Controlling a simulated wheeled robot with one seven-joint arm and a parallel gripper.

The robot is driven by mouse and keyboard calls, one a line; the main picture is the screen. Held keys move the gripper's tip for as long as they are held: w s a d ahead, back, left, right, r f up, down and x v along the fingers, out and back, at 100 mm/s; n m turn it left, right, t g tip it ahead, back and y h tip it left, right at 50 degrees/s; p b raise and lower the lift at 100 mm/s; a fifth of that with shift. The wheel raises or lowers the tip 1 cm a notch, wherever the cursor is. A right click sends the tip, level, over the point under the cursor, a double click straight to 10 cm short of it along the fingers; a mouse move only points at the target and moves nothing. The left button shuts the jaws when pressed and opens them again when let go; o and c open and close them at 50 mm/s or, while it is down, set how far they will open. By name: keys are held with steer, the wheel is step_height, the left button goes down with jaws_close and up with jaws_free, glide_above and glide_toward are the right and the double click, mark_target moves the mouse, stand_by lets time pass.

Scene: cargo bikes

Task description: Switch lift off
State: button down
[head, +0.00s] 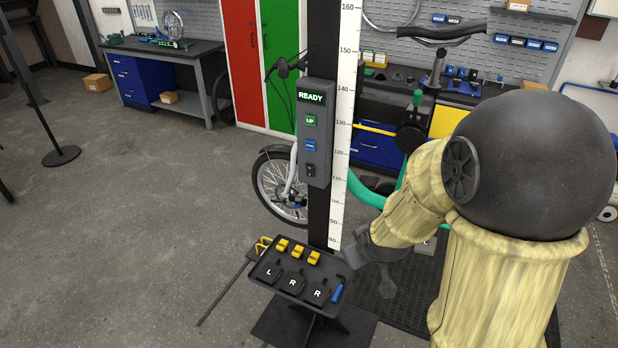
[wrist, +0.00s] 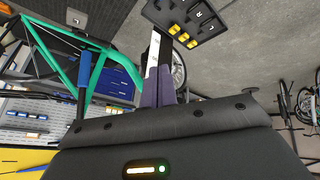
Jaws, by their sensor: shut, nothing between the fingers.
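The lift control box (head: 313,135) is a grey unit on the dark upright post in the head view. I cannot tell the rocker's position. My gripper (wrist: 166,80) shows in the wrist view with its purple-grey fingers together and empty. In the head view my wrist is low, right of the post and beside the tray; the fingertips are not clear there. I cannot make out the control box in the wrist view.
A black tray (head: 290,299) with yellow clips and L, R, R blocks juts out below the box. A white ruler (head: 345,130) runs up the post. A green-framed bike (head: 360,190) stands behind. The floor to the left is open.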

steer(key=w+a+f+n+t+y+b, duration=0.1)
steer(key=w+a+n+t+y, duration=0.1)
steer(key=w+a+n+t, duration=0.3)
steer(key=w+a+f+n+t+y+b, duration=0.1)
steer(key=w+a+n+t+y, duration=0.2)
steer(key=w+n, duration=0.7)
steer(key=a+n+t, duration=0.2)
steer(key=t, duration=0.1)
steer(key=shift+w+t, duration=0.3)
steer(key=shift+t, duration=0.1)
steer(key=shift+w, duration=0.15)
steer(key=p, duration=0.5)
glide_toward(310, 171)
steer(key=w+a+r, duration=0.1)
steer(key=w+a, duration=0.2)
steer(key=a, duration=0.2)
steer(key=w, duration=0.1)
steer(key=w+d+p, duration=0.2)
steer(key=shift+w+r, duration=0.1)
steer(key=shift+r, duration=0.25)
steer(key=shift+a+f, duration=0.1)
steer(key=shift+a, duration=0.05)
